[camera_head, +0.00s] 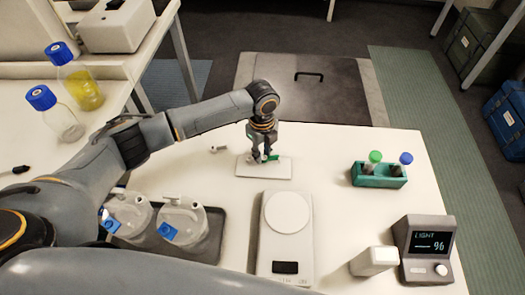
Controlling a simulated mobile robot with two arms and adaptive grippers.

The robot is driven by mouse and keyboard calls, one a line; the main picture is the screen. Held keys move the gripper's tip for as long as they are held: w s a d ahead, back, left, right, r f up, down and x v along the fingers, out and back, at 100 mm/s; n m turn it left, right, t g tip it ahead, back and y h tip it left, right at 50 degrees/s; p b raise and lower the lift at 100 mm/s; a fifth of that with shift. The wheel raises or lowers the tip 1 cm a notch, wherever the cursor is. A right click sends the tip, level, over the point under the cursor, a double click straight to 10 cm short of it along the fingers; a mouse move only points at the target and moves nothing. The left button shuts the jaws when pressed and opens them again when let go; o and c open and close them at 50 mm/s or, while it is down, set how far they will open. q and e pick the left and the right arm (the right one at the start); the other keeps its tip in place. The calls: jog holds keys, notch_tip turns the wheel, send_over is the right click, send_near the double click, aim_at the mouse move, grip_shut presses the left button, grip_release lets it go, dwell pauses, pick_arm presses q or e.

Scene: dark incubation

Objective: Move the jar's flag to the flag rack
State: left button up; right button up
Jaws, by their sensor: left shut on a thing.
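My left gripper (264,156) points down over a small white plate (252,169) in the middle of the table's far part. It is shut on a small green piece (273,157), which looks like a flag; the fingers hide much of it. I cannot tell whether the piece touches the plate. Two clear jars (184,215) stand on a dark tray (212,240) at the left, with blue flag-like tags (168,232) at their fronts. A green rack (365,181) at the right holds a green-topped and a blue-topped item. My right gripper is out of view.
A white scale (287,250) stands at the front middle. A white box (374,261) and a grey "LIGHT" display unit (427,245) are at the front right. A small pale item (219,149) lies left of the plate. Table between plate and green rack is clear.

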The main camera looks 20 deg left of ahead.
pick_arm(q)
jog(key=o, duration=0.8)
jog(key=shift+c, duration=0.2)
jog(key=shift+r, duration=0.1)
notch_tip(320, 180, up, 20)
jog(key=p, duration=0.9)
jog(key=shift+w, duration=0.15)
